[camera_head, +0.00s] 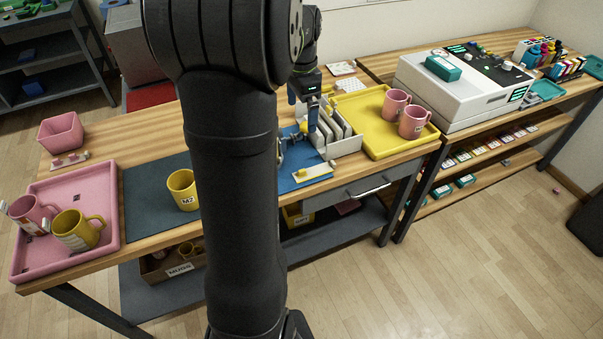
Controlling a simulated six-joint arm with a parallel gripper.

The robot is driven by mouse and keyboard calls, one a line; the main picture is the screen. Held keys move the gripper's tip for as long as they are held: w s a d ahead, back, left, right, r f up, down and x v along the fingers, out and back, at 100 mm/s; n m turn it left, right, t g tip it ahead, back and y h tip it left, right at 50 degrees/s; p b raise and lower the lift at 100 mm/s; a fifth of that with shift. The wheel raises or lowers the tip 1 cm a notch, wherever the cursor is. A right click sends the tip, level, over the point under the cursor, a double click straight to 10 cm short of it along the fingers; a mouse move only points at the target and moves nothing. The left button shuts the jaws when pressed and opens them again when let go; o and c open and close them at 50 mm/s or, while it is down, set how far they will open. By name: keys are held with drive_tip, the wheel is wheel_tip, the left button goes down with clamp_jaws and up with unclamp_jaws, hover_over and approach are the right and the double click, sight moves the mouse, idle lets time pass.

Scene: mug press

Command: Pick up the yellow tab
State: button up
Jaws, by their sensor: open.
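A small yellow piece (312,172) lies on a pale strip on the blue mat (290,182), near the front edge of the wooden bench; it looks like the yellow tab, but it is too small to be sure. My gripper (303,106) hangs over the back of the blue mat, behind and above this piece, with its blue fingers pointing down. It is open and apart from the piece. A white slotted rack (345,146) stands just right of and below the gripper. My own arm hides the left part of the mat.
A yellow tray (374,101) with two pink mugs (413,122) is right of the rack. A yellow mug (182,190) stands on a dark mat (140,187). A pink tray (110,232) with mugs is far left. A white machine (450,98) stands on the right bench.

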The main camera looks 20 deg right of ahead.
drive_tip(key=shift+r, duration=0.85)
drive_tip(key=c, duration=1.4)
drive_tip(key=h, duration=0.4)
approach(302, 170)
drive_tip(key=x, duration=0.8)
drive_tip(key=shift+f, duration=0.3)
